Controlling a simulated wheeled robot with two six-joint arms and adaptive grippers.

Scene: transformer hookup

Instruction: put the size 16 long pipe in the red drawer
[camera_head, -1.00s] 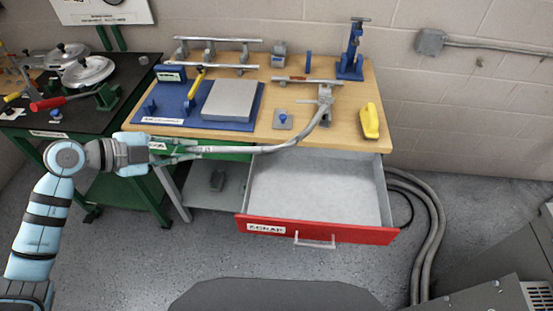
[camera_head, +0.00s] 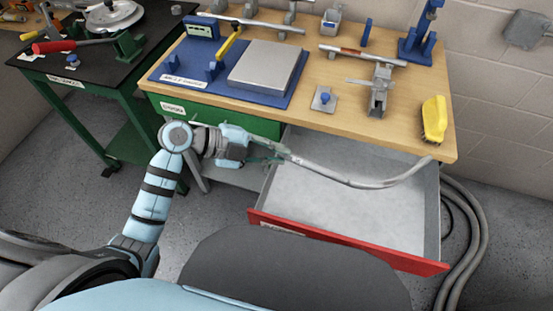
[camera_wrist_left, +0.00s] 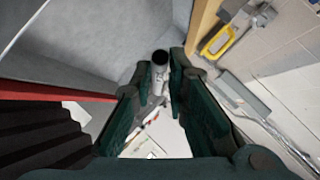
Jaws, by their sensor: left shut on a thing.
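A long grey pipe (camera_head: 345,179), curved toward its far end, is held by my left gripper (camera_head: 279,151). The head view shows it stretching right from the fingers, above the open drawer, its tip near the table's front edge. In the left wrist view the pipe (camera_wrist_left: 159,72) sits between the green fingers (camera_wrist_left: 158,95), its open round end facing the camera. No size mark is readable on it. The red drawer (camera_head: 345,245) is pulled out under the table, and its visible grey floor looks empty. My right gripper is not in view.
The wooden table (camera_head: 330,112) above the drawer carries a blue board (camera_head: 180,75) with a grey plate, a clamp (camera_head: 379,92) and a yellow-handled brush (camera_head: 434,119). A closed green drawer (camera_head: 220,120) is left of the red one. Thick cables (camera_head: 472,240) lie at the right.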

